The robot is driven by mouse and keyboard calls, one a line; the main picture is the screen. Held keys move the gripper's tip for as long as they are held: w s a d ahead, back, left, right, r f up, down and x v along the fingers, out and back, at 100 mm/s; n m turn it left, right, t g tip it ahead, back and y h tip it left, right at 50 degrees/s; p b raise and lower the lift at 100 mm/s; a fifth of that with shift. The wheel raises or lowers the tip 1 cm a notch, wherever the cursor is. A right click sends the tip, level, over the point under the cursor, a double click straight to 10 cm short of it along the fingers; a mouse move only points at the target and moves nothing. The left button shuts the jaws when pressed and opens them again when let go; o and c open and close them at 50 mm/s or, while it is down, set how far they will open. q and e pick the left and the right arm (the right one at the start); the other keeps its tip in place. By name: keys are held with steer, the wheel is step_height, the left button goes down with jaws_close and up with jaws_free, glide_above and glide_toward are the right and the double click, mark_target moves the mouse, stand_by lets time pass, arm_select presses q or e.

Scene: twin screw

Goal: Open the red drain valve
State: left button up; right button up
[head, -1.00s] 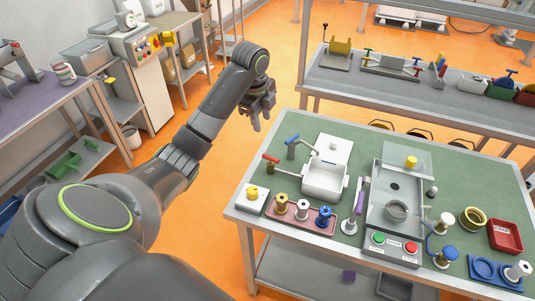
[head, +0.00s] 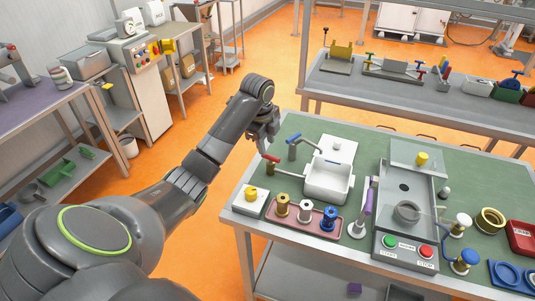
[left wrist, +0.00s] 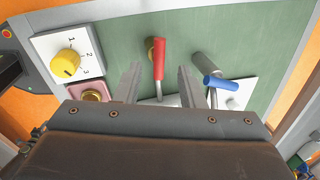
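The red drain valve (head: 270,158) has a red lever on a brass stem and stands at the left end of the green-topped bench (head: 380,152), beside a white basin (head: 328,186). A blue-handled tap (head: 293,140) stands just behind it. My left gripper (head: 258,142) is close to the valve, over the bench's left edge. In the left wrist view the red lever (left wrist: 159,58) appears between the two open fingers (left wrist: 158,85), with no contact visible. The blue handle (left wrist: 221,85) lies to the right of the right finger. My right gripper is not in view.
A white box with a yellow knob (head: 250,198) and a pink tray of spools (head: 304,218) sit near the front left. A grey station with green and red buttons (head: 405,250) stands to the right. The orange floor left of the bench is clear.

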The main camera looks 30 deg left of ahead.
mark_target(267, 157)
arm_select(q)
steer(key=shift+w+f, duration=0.25)
steer(key=shift+f, duration=0.95)
steer(key=shift+w+f, duration=0.2)
steer(key=shift+f, duration=0.95)
